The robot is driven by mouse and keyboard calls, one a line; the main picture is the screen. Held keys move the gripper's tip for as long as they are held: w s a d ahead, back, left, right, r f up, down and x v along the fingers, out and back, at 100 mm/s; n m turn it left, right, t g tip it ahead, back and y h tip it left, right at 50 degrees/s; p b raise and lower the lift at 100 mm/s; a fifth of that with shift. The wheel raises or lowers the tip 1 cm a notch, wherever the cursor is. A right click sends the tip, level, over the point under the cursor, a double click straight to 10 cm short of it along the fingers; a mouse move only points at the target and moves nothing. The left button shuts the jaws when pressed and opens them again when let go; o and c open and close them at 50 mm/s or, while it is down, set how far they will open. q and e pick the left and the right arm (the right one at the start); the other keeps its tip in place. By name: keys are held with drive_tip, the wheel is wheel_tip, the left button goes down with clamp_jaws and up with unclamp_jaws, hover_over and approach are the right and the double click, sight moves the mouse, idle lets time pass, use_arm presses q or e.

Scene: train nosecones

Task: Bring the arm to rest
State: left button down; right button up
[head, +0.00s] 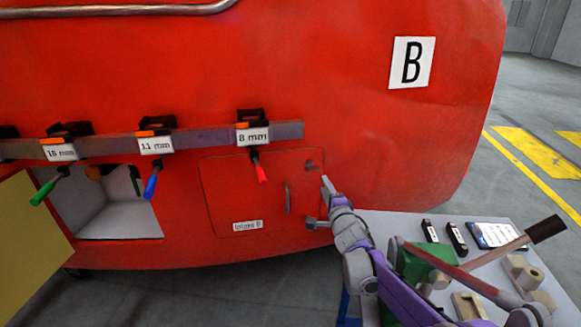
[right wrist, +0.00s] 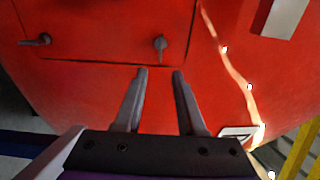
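My right gripper (head: 320,204) comes in from the lower right on a purple and grey arm. Its fingers are apart and point at the red nosecone (head: 430,150), beside the right edge of the shut Intake B hatch (head: 240,200). In the right wrist view the two fingers (right wrist: 160,73) are spread with nothing between them. A small dark latch (right wrist: 160,45) shows beyond the tips, and a dark handle (right wrist: 38,40) is at the left. I cannot tell if a fingertip touches the nosecone. My left gripper is not in view.
A grey rail (head: 200,138) holds labelled clamps with coloured-handled tools. An open intake (head: 115,205) with a yellowish door (head: 30,245) is at the left. A cart (head: 395,222) carrying blocks, a phone-like device and a long-handled tool stands below my right arm.

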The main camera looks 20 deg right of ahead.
drive_tip(key=s+a+f+n+g+y+p, duration=0.1)
drive_tip(key=s+a+n+g+p, duration=0.2)
drive_tip(key=s, duration=0.9)
drive_tip(key=s+a+f+n+g+y+p, duration=0.1)
drive_tip(key=s+a+n+g+p, duration=0.3)
drive_tip(key=s+a+n, duration=0.6)
drive_tip(key=s+a+f+n+g+y+p, duration=0.1)
drive_tip(key=s+a+f+n+g+p, duration=0.2)
drive_tip(key=s+a+n, duration=0.4)
drive_tip(key=s+a+g+p, duration=0.1)
drive_tip(key=s+g, duration=0.1)
drive_tip(key=s, duration=0.7)
drive_tip(key=shift+s+f, duration=0.15)
drive_tip(key=shift+s, duration=0.05)
drive_tip(key=shift+d, duration=0.15)
